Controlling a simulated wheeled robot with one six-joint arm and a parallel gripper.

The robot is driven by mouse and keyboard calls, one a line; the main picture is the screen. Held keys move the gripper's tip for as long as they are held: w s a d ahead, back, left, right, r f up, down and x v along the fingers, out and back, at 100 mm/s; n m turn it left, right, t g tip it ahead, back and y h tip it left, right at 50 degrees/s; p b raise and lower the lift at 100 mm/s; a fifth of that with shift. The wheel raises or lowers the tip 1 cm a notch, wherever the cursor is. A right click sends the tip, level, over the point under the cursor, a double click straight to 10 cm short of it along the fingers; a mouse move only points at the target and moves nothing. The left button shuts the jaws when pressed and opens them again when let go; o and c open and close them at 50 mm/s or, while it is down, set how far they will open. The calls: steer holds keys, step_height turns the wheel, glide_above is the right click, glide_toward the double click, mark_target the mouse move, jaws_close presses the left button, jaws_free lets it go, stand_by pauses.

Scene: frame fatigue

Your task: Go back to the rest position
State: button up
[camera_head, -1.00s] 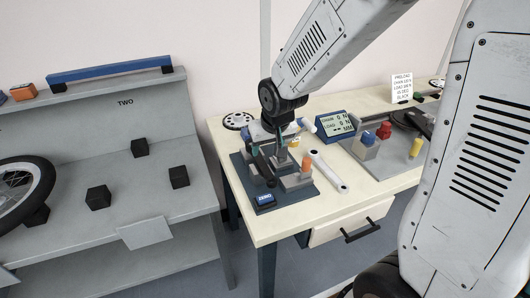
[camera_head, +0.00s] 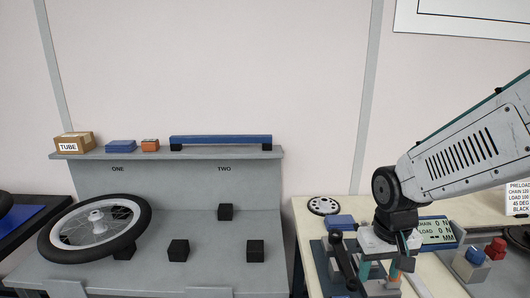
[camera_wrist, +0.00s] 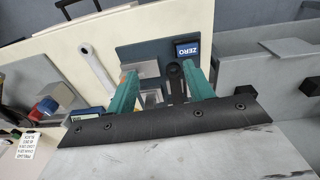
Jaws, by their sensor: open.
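My gripper (camera_head: 382,268) is at the lower right of the head view, above the dark blue test fixture (camera_head: 330,284) on the cream bench. Its two teal fingers are apart. In the wrist view the fingers of my gripper (camera_wrist: 160,75) reach down over the fixture (camera_wrist: 135,53). A grey block and a black lever show between the fingers, and nothing is clearly held. I cannot tell whether the fingers touch the fixture.
A grey stand holds a wheel (camera_head: 95,228) and black blocks (camera_head: 178,250). Its top shelf carries a TUBE box (camera_head: 74,142) and a blue bar (camera_head: 221,140). A display (camera_head: 438,231) and a block with blue and red knobs (camera_head: 472,268) sit right of my gripper.

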steer(key=s+d+r, duration=0.1)
steer(key=s+r, duration=1)
steer(key=s, duration=0.5)
steer(key=shift+s+d+r+t, duration=0.15)
steer(key=shift+d+t, duration=0.25)
